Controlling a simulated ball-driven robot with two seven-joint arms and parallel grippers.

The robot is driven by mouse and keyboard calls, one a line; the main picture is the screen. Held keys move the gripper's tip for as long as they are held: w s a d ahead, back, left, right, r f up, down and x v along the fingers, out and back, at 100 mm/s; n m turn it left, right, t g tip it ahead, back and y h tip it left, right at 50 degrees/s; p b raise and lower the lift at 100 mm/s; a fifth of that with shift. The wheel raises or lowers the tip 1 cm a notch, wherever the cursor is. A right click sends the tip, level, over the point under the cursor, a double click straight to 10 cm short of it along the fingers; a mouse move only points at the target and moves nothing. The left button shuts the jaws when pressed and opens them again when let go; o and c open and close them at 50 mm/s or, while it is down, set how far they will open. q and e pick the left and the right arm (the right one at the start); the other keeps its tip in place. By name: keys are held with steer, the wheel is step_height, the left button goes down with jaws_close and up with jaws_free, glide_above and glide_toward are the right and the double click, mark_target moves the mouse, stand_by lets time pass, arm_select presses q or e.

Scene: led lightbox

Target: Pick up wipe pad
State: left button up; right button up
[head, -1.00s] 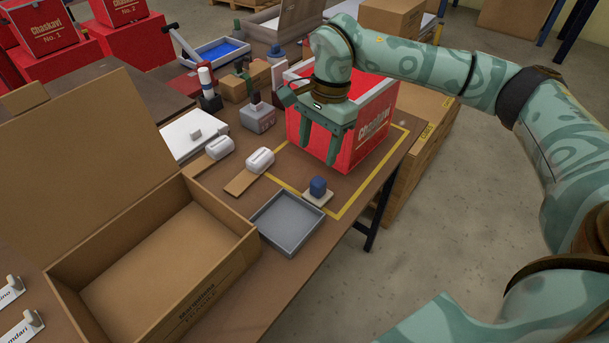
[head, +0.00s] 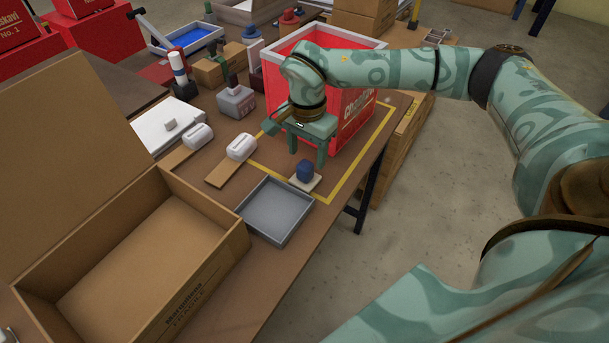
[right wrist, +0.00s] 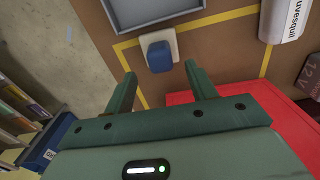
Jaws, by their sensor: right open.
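The wipe pad (head: 304,171) is a small pale pad with a rounded blue grip on top. My right gripper (head: 306,157) is open and empty, pointing down above and slightly behind the pad. In the right wrist view its two fingers (right wrist: 160,72) are spread apart. My left gripper is not in view.
The red crate (head: 352,118) stands close behind my right gripper. The grey tray (head: 245,212) and an open cardboard box (head: 222,258) lie left of the pad. The table edge is close on the right.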

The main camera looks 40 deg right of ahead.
mark_target(305, 163)
steer(key=f, duration=0.3)
steer(key=f+b, duration=0.1)
steer(key=shift+a+f, duration=0.25)
steer(key=shift+f, duration=0.05)
steer(key=shift+r, duration=0.1)
steer(key=shift+c, duration=0.9)
steer(key=c, duration=0.9)
steer(key=shift+r, duration=0.45)
step_height(305, 163, up, 3)
steer(key=shift+f+p, duration=0.1)
steer(key=shift+p, duration=0.55)
steer(key=s+a+r+p, duration=0.1)
steer(key=s+a+r, duration=0.2)
steer(key=s+a+r+p, duration=0.1)
steer(key=s+a+r, duration=0.2)
steer(key=s, duration=0.1)
steer(key=s+a+r+p, duration=0.1)
steer(key=s+a+r, duration=0.2)
steer(key=s, duration=0.1)
steer(key=shift+r, duration=0.15)
